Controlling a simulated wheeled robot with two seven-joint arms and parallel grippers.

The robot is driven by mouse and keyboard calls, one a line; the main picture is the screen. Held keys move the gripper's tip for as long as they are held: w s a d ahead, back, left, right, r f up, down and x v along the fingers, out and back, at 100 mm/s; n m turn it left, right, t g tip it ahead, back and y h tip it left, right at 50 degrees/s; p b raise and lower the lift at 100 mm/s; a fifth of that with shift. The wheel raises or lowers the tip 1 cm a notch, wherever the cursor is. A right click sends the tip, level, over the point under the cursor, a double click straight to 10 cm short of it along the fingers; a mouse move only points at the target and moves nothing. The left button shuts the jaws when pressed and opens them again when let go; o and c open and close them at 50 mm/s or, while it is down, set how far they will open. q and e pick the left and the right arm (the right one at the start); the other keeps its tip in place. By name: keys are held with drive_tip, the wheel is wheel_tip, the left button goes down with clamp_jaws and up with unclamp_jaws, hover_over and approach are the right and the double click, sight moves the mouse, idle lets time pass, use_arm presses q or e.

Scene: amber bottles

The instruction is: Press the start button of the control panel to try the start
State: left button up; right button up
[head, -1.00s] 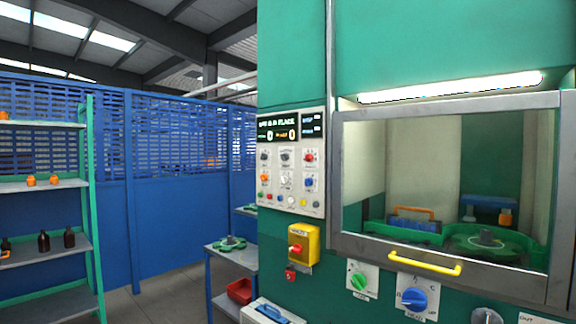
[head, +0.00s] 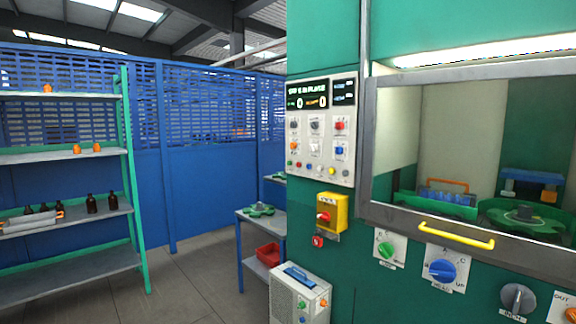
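The control panel (head: 321,130) is a light grey plate on the green machine's front, left of the window. It has a dark display (head: 321,95) on top, two rows of switches and a row of small coloured buttons (head: 318,169) below. The labels are too small to read, so I cannot tell which one is the start button. A yellow box with a red knob (head: 331,213) is mounted under the panel. Neither of my grippers shows in the head view.
The machine window (head: 470,150) has a yellow handle (head: 456,235), with green, blue and grey knobs below. A grey cabinet (head: 300,292) stands below the panel. A small table (head: 262,224) holds a green part. Shelves with amber bottles (head: 91,204) stand left. Floor between is clear.

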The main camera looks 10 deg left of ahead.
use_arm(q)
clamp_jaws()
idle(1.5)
